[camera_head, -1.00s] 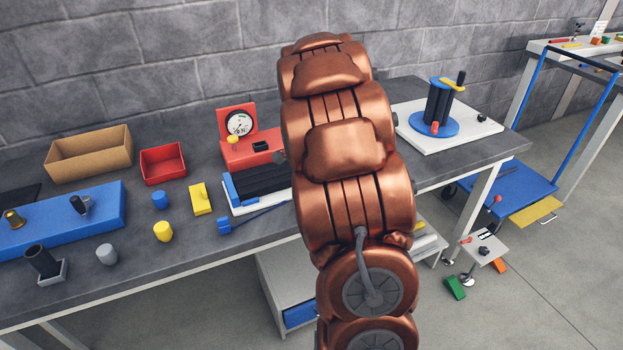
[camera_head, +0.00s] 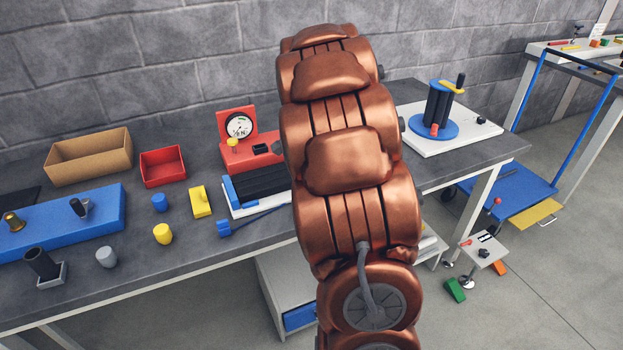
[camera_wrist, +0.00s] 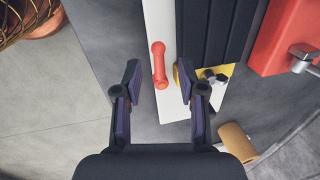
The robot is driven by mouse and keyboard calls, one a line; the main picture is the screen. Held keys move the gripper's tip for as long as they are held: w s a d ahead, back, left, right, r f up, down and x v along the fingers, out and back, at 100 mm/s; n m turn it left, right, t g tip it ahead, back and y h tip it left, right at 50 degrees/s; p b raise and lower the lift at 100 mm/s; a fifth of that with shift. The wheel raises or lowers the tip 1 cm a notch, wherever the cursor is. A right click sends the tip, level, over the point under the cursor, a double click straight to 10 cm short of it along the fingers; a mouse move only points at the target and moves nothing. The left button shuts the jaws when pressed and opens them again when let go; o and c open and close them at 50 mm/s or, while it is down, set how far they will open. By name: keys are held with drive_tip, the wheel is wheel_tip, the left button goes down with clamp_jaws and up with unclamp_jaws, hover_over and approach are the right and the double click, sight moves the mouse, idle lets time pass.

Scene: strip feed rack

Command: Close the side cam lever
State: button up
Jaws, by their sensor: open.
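A red lever (camera_wrist: 158,65) with rounded ends lies along a white base strip (camera_wrist: 158,18) in the wrist view, beside a black ribbed block (camera_wrist: 212,25). My gripper (camera_wrist: 158,84) is open, with one dark finger on each side of the lever's lower part. I cannot tell whether either finger touches it. The right finger is close to the ribbed block's end, where a yellow plate with a metal knob (camera_wrist: 208,76) shows. In the head view the black ribbed block (camera_head: 262,183) stands on the bench; my arm hides the lever and the gripper.
A red gauge fixture (camera_head: 243,150) stands behind the ribbed block; its red body also shows in the wrist view (camera_wrist: 275,42). A tan cylinder (camera_wrist: 237,142) lies at lower right there. Bench edge and floor are close by.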

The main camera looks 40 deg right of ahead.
drive_tip(key=r, duration=0.2)
drive_tip(key=s+r, duration=0.1)
drive_tip(key=r, duration=0.1)
drive_tip(key=shift+a, duration=0.15)
idle(0.7)
drive_tip(key=s+a+r+n+g+p, duration=0.1)
drive_tip(key=s+a+r+n+p, duration=0.2)
drive_tip(key=a, duration=0.4)
drive_tip(key=s+a+r+n+y, duration=0.1)
drive_tip(key=s+a+n, duration=0.25)
drive_tip(key=a, duration=0.35)
drive_tip(key=s+a+r+n+g+p, duration=0.1)
drive_tip(key=s+a+r+n+p, duration=0.2)
drive_tip(key=a, duration=0.4)
drive_tip(key=s+a+n+g+p, duration=0.1)
drive_tip(key=s+a+n, duration=0.4)
drive_tip(key=s, duration=0.3)
drive_tip(key=s+a+n+p, duration=0.1)
drive_tip(key=s+a+n, duration=0.4)
drive_tip(key=s+n, duration=0.3)
drive_tip(key=shift+s+f+g, duration=0.15)
drive_tip(key=shift+s+g, duration=0.25)
